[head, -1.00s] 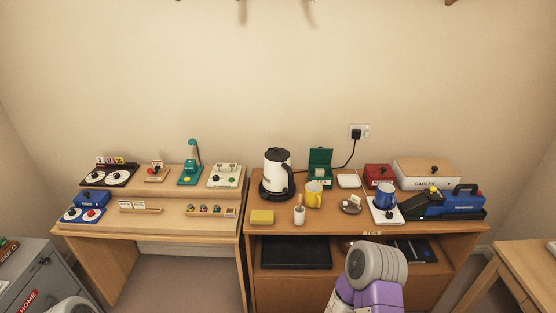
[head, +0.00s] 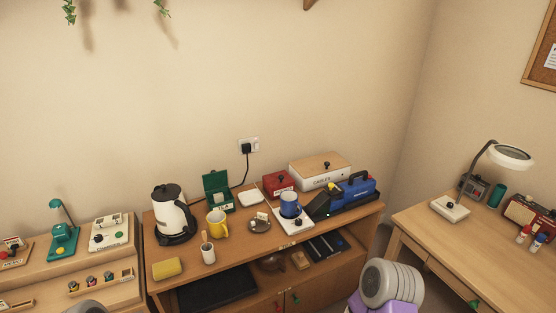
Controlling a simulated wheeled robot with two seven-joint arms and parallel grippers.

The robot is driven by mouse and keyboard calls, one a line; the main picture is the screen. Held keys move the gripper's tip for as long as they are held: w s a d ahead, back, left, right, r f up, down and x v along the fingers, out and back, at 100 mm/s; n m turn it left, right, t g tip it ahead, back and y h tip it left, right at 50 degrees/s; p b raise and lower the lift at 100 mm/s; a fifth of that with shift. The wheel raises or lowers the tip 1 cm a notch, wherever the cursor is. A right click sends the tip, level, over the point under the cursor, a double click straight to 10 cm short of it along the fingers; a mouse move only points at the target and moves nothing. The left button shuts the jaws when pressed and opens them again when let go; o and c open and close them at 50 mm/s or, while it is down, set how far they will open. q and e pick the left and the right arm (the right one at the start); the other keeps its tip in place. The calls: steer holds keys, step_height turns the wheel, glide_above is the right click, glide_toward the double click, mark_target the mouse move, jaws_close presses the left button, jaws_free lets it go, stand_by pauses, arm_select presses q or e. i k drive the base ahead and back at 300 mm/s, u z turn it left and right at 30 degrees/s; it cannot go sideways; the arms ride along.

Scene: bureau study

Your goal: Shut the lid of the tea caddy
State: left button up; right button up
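The tea caddy (head: 218,204) is a small green box at the back of the brown cabinet top. Its green lid (head: 217,182) stands open, raised at the back, and something pale shows inside. A yellow mug (head: 217,224) stands in front of it and covers part of its front. A rounded grey and purple part of my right arm shows at the bottom, in front of the cabinet. A small grey part of my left arm shows at the bottom left edge. Neither gripper's fingers are in view.
A white kettle (head: 172,216) stands left of the caddy. A white dish (head: 249,198), red box (head: 279,184) and cables box (head: 320,172) are to its right. A blue mug (head: 290,205) stands on a white scale-like base. A yellow sponge (head: 167,268) lies at the front left.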

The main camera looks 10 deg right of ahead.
mark_target(214, 180)
steer(key=z, duration=0.45)
steer(key=i, duration=0.9)
